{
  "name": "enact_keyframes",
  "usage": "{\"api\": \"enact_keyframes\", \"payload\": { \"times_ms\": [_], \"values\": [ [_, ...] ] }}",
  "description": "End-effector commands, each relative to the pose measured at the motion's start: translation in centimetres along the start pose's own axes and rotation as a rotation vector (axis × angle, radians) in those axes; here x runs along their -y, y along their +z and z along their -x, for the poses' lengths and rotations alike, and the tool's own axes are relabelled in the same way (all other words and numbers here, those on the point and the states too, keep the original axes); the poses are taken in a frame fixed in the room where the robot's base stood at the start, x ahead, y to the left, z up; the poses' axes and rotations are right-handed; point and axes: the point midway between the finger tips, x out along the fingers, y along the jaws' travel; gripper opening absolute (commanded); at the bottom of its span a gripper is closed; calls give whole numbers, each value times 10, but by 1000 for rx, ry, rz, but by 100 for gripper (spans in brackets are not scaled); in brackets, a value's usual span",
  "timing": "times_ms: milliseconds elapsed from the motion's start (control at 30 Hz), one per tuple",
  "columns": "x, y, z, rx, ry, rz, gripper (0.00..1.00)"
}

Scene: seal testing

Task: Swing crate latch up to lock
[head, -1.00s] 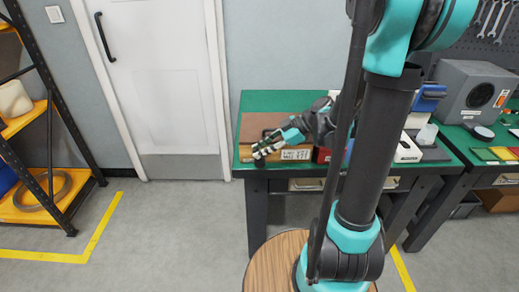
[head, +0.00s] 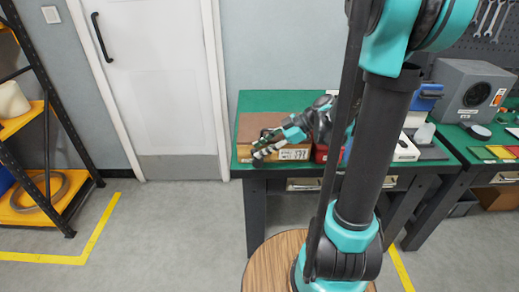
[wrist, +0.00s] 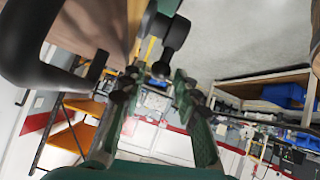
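A wooden crate (head: 294,155) with a brown lid and a printed front label sits at the left end of the green workbench. It also fills the upper left of the wrist view (wrist: 95,22). My gripper (head: 259,156) is at the crate's front left corner. In the wrist view, my gripper (wrist: 156,80) has its two green fingers apart with a gap between the tips. A black latch with a rounded knob (wrist: 177,33) lies just beyond the tips, near the crate's edge. I cannot tell whether the fingers touch it. In the head view my gripper largely hides the latch.
A black curved handle (wrist: 35,65) stands out at the left of the wrist view. On the workbench (head: 270,101), a red box (head: 321,153) and a white box (head: 406,150) stand right of the crate. Floor left of the bench is clear, up to a shelf (head: 45,150).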

Motion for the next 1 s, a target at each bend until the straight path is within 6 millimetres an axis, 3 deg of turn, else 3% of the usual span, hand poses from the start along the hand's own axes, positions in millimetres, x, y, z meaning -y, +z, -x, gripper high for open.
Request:
{"api": "enact_keyframes", "payload": {
  "times_ms": [500,700,1000],
  "values": [
    [0,1,94,1,2,-3,31],
    [0,0,107,1,1,-1,31],
    [1,0,108,0,0,0,34]
  ]
}}
